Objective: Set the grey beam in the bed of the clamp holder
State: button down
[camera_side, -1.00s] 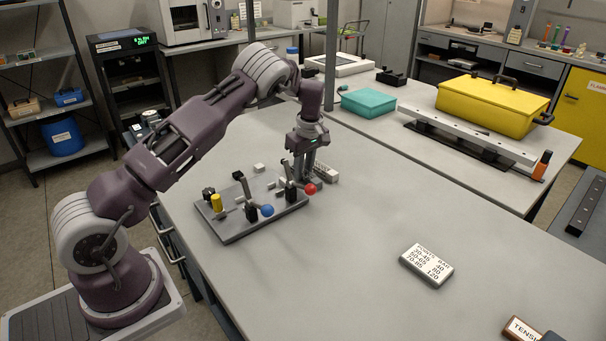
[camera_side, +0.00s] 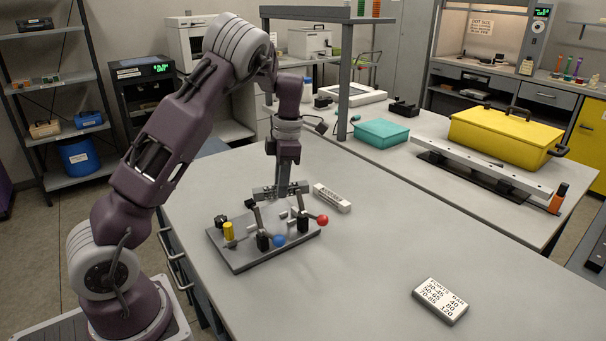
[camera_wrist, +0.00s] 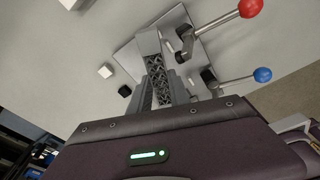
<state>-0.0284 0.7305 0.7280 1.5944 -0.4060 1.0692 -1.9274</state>
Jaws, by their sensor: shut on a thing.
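My gripper (camera_side: 283,190) is shut on the grey beam (camera_side: 265,193), a lattice bar, and holds it crosswise above the back of the clamp holder (camera_side: 242,262). The holder is a grey plate with two black clamps, one lever ending in a blue ball (camera_side: 279,241), the other in a red ball (camera_side: 322,220). A yellow cylinder (camera_side: 228,231) stands at the plate's left. In the wrist view the beam's lattice (camera_wrist: 158,80) shows between my fingers, with the plate beyond. The bed is partly hidden, and the gap under the beam is hard to judge.
A pale block with markings (camera_side: 332,198) lies on the table right of the holder. A white label block (camera_side: 440,301) lies front right. The table's middle right is clear. A teal box (camera_side: 381,133) and yellow case (camera_side: 505,135) stand behind.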

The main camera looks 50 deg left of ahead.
jog(key=shift+s+d+f+n+h, duration=0.1)
jog(key=shift+s+d+f+n, duration=0.1)
jog(key=shift+s+f+n, duration=0.65)
jog(key=shift+s+d+f+n+h, duration=0.15)
jog(key=shift+s+f+n, duration=0.35)
jog(key=shift+f, duration=0.5)
jog(key=shift+s+d+f+n+h, duration=0.1)
jog(key=shift+s+d+f+n, duration=0.15)
jog(key=shift+s+f+n, duration=0.6)
jog(key=shift+w+f, duration=0.1)
jog(key=shift+w, duration=0.15)
jog(key=c, duration=1.8)
grip_release()
grip_shut()
jog(key=shift+f, duration=0.1)
